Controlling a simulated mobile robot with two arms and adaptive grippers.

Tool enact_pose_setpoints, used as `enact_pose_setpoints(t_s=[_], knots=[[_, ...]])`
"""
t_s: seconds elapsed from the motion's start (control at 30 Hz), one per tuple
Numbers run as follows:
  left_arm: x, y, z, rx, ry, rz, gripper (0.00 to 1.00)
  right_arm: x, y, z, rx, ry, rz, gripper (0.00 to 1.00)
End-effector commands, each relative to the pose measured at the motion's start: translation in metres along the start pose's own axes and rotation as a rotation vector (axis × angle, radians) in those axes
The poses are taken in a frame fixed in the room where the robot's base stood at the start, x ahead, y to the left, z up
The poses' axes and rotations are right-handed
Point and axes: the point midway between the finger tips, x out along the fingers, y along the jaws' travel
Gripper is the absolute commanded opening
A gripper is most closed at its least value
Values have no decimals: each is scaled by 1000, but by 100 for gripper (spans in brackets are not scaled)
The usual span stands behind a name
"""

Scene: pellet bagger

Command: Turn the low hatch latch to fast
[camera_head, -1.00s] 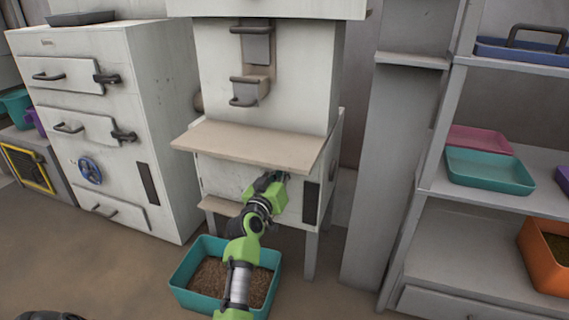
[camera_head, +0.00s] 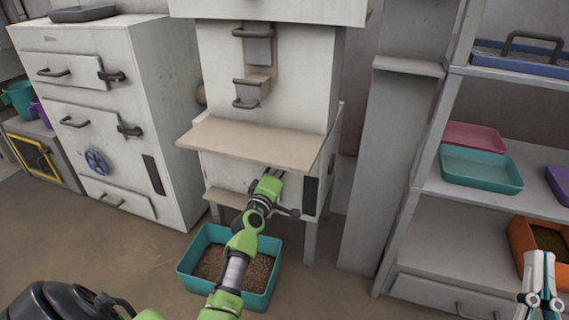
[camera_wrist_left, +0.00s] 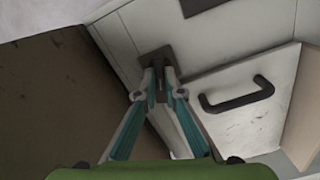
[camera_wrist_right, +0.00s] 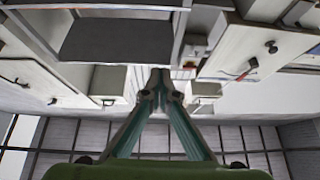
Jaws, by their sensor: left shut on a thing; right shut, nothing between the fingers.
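The pellet bagger's low hatch (camera_head: 222,174) is a pale panel under the tan shelf. My left gripper (camera_head: 278,175) reaches in below the shelf, at the right part of this panel. In the left wrist view its fingers (camera_wrist_left: 160,88) are shut on the latch, at a dark plate (camera_wrist_left: 155,60). The fingers hide most of the latch, so I cannot tell its exact angle. A black bar handle (camera_wrist_left: 238,97) on the hatch is beside the fingers, apart from them. My right gripper (camera_head: 540,285) is shut and empty at the lower right, away from the bagger.
The tan shelf (camera_head: 250,143) overhangs the hatch. A teal bin of pellets (camera_head: 195,266) stands on the floor below. A white cabinet (camera_head: 160,110) stands to the left, and a rack with trays (camera_head: 470,205) to the right.

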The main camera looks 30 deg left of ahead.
Motion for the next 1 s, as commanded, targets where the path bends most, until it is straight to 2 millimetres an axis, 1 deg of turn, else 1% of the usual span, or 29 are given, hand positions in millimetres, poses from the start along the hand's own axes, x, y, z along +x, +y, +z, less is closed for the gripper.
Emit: enact_pose_setpoints(t_s=[0.1,0.2,0.43,0.7,1.0], knots=[[0,0,-1,-94,1,-1,0,0,2,15,-4,-78,4,0],[0,-1,-1,-166,2,-1,0,-1,3,25,-6,-127,6,0],[0,-1,-1,-283,3,0,0,-5,5,42,-8,-202,10,0],[0,-2,-1,-342,3,0,0,-7,6,49,-9,-238,12,0],[0,-2,-1,-351,3,0,0,-7,7,50,-10,-241,13,0]])
